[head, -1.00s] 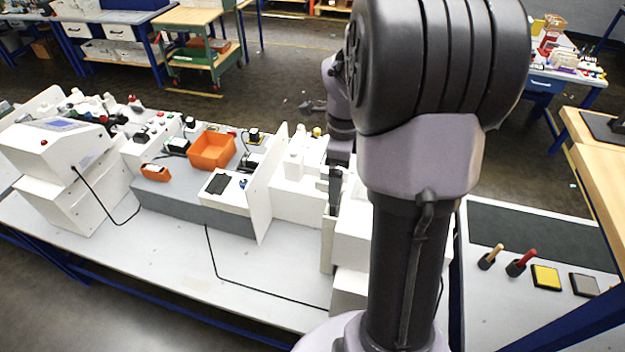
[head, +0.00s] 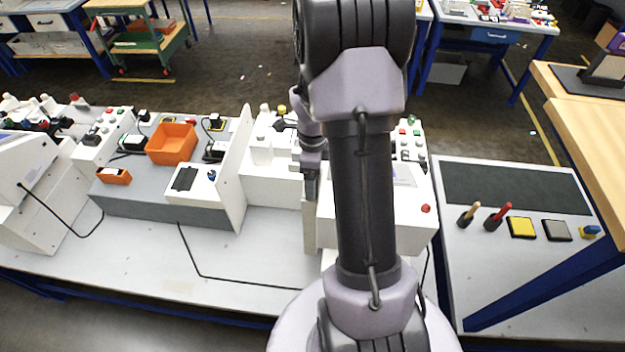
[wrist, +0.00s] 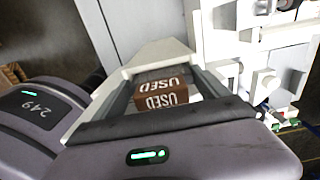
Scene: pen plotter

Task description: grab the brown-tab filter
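The brown tab (wrist: 160,94), a block lettered "USED" on two faces, shows in the wrist view close in front of my gripper. My gripper (wrist: 166,86) has its two dark fingers apart, one on each side of the tab, with a visible gap at the right. Whether the left finger touches the tab is unclear. A pale housing (wrist: 160,52) lies just beyond the tab. The filter's body is not visible. In the head view my gripper (head: 311,188) points down beside the white machine; my own arm hides part of this area, and I cannot make out the tab there.
An orange bin (head: 171,144) and an upright white panel (head: 234,165) stand left of my gripper. A white box with a red button (head: 426,208) is at the right. A side table holds two handled tools and a yellow pad (head: 521,228). The front bench strip is mostly clear.

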